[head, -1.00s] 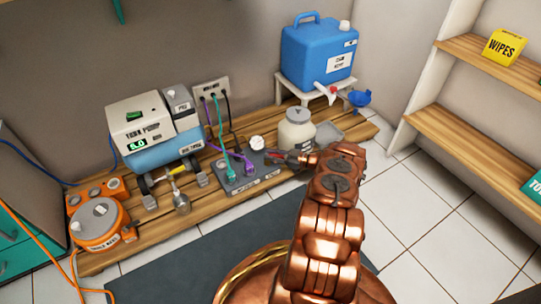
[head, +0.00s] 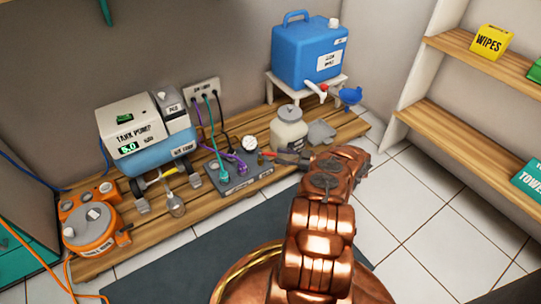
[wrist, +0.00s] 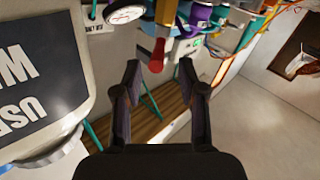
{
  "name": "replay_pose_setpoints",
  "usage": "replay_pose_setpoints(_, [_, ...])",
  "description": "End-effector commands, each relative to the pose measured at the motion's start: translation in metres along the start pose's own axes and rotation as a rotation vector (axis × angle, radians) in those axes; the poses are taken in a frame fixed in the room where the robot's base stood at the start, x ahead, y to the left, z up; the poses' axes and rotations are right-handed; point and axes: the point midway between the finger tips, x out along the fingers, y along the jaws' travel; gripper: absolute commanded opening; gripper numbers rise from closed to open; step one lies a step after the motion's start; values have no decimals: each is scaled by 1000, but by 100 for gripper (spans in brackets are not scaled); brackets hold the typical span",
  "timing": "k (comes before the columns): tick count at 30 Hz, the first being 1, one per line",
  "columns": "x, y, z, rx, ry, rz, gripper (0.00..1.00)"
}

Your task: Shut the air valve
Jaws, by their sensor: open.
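A lever with a red end (wrist: 157,55) stands between the tips of my open gripper (wrist: 160,72) in the wrist view. It looks like the air valve's handle, but I cannot read a label on it. In the head view a small red end (head: 261,160) shows just beyond my gripper (head: 278,158), beside a round white gauge (head: 250,143). The gauge (wrist: 125,14) also shows at the top of the wrist view. The fingers are apart with nothing clamped. The valve's body is mostly hidden.
A pale jar (head: 289,128) stands close behind my gripper.

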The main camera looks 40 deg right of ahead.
Motion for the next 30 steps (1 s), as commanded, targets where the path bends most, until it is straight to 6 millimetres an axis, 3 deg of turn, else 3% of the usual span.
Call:
replay_pose_setpoints(4, [-25,-1,2,2,-1,1,41])
replay_pose_setpoints(12, [-39,0,0,2,2,2,41])
replay_pose_setpoints(30, [-46,0,0,1,1,2,39])
